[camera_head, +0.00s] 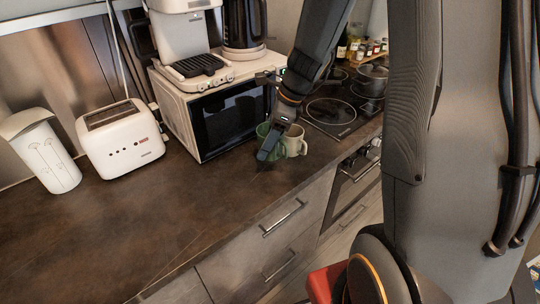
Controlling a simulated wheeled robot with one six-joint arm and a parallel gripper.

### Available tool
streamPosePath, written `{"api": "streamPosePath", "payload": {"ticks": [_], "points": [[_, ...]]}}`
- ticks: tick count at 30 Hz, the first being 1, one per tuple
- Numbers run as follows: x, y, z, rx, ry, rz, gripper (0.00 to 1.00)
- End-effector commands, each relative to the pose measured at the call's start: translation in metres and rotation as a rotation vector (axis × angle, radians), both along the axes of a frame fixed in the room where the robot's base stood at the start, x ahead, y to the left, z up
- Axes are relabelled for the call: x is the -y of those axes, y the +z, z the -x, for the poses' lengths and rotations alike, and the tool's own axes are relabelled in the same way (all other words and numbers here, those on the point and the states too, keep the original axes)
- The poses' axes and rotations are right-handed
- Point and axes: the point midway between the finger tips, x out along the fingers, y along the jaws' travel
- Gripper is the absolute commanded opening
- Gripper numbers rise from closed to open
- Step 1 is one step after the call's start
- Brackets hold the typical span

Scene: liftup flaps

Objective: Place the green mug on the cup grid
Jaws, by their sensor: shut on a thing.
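The green mug (262,130) stands on or just above the brown counter in front of the microwave, partly hidden by my gripper. My gripper (266,152) reaches down over it and is shut on it. I cannot tell whether the mug touches the counter. A cream mug (295,142) stands close by on the right. The cup grid (197,66) is the dark slatted tray at the front of the white coffee machine (185,30), on top of the microwave. The grid looks empty.
The microwave (235,115) stands behind the mugs. A dark kettle (243,24) is right of the coffee machine. A white toaster (120,140) and a white canister (42,150) stand left. The hob (330,112) with a pot (371,76) is right. The front counter (150,225) is clear.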

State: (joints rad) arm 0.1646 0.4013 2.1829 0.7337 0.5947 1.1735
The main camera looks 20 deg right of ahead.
Motion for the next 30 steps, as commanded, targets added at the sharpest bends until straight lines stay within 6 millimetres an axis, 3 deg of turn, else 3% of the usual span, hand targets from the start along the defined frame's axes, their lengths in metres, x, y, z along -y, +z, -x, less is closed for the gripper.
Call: {"api": "streamPosePath", "payload": {"ticks": [3,18,30], "points": [[-0.001,-0.021,0.001,-0.004,0.001,-0.001,0.3],[0.001,-0.075,0.0,-0.002,-0.001,-0.001,0.3],[0.001,-0.081,0.0,0.0,-0.001,0.0,0.3]]}}
